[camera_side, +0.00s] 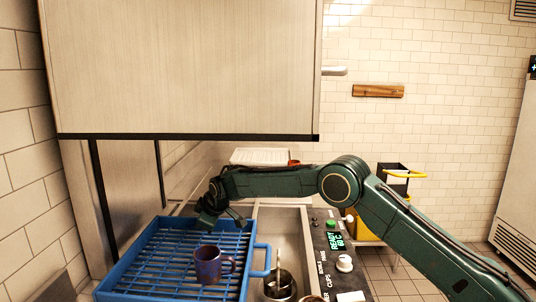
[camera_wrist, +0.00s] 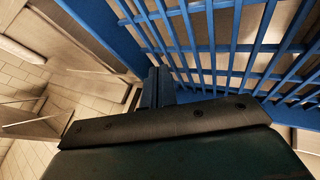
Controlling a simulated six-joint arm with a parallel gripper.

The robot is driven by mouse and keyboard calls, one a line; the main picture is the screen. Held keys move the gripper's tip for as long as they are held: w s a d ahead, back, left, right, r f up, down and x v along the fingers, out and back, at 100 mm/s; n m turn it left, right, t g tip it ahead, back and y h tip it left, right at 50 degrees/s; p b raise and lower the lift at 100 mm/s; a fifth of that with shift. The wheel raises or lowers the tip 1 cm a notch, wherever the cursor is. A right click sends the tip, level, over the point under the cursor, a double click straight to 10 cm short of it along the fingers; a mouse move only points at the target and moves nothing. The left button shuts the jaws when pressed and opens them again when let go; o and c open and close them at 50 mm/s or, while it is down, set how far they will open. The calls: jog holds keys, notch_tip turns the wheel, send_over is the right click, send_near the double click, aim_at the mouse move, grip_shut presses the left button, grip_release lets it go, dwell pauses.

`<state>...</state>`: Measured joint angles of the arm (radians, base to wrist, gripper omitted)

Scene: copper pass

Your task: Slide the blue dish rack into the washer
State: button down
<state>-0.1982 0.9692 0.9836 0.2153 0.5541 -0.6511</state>
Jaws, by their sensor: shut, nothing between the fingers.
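The blue dish rack (camera_side: 130,260) lies flat at the lower left of the side view, at the foot of the washer's steel posts. The washer's big steel hood (camera_side: 190,70) is raised, with a black lower edge and an open space beneath. My gripper (camera_side: 222,219) is shut and empty, pointing down at the rack's far right part. In the wrist view, the shut fingers (camera_wrist: 158,88) are beside the blue rim and slats (camera_wrist: 215,48). I cannot tell whether they touch the rack.
A steel sink channel (camera_side: 285,228) holding metal vessels (camera_side: 280,284) runs right of the rack. A control panel (camera_side: 335,245) with a green display borders it. A white rack (camera_side: 262,156) stands behind my arm. A yellow bin (camera_side: 372,222) is on the floor beyond.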

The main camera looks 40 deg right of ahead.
jog(key=shift+v, duration=2.8)
